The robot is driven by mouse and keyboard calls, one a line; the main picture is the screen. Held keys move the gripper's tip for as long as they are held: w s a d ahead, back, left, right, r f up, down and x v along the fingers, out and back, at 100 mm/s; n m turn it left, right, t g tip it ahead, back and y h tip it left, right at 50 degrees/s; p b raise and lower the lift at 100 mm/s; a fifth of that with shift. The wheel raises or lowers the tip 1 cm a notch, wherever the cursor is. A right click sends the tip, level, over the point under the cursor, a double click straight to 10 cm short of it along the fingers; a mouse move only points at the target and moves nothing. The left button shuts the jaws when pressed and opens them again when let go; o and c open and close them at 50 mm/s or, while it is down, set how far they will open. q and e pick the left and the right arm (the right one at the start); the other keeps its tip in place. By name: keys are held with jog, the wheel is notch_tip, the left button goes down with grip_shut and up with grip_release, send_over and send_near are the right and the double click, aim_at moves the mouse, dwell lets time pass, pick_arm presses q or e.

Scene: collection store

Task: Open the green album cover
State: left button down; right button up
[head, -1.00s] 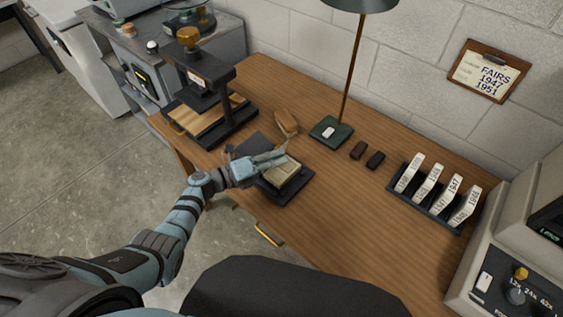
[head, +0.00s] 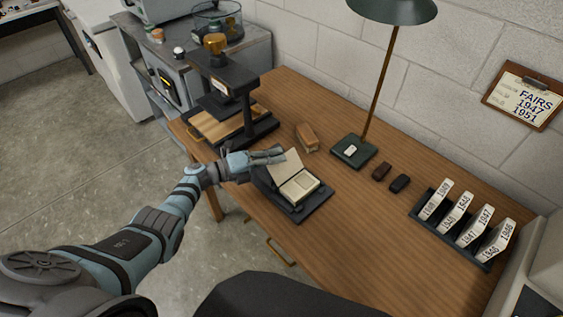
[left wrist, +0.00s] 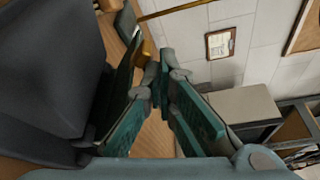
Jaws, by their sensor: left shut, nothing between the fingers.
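The album (head: 301,187) lies on a dark mat (head: 318,207) on the wooden desk in the head view. A cream-faced leaf, apparently the inner side of its cover (head: 284,166), stands tilted up on the album's left side, and a cream page with a pale panel shows beside it. The cover's green outer side is turned away from the head camera. My left gripper (head: 268,155) is shut and empty at the raised leaf's upper left edge; I cannot tell if it touches. Its shut fingers also show in the left wrist view (left wrist: 160,85). My right gripper is not in view.
A dark press (head: 235,90) stands left of the album. A tan block (head: 307,137) lies behind it. A lamp base (head: 353,151), two small dark objects (head: 390,178) and a rack of year cards (head: 455,230) stand to the right. Desk between album and rack is clear.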

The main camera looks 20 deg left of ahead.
pick_arm(q)
jog(key=shift+w+a+f+b, duration=0.15)
jog(key=shift+a+f+b, duration=0.3)
jog(key=shift+w+a+f+n+h+b, duration=0.15)
jog(key=shift+a+n+h+b, duration=0.2)
jog(key=shift+n, duration=0.25)
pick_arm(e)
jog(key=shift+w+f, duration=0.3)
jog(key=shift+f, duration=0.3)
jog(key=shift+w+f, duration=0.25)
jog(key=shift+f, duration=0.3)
pick_arm(q)
jog(key=shift+d, duration=0.1)
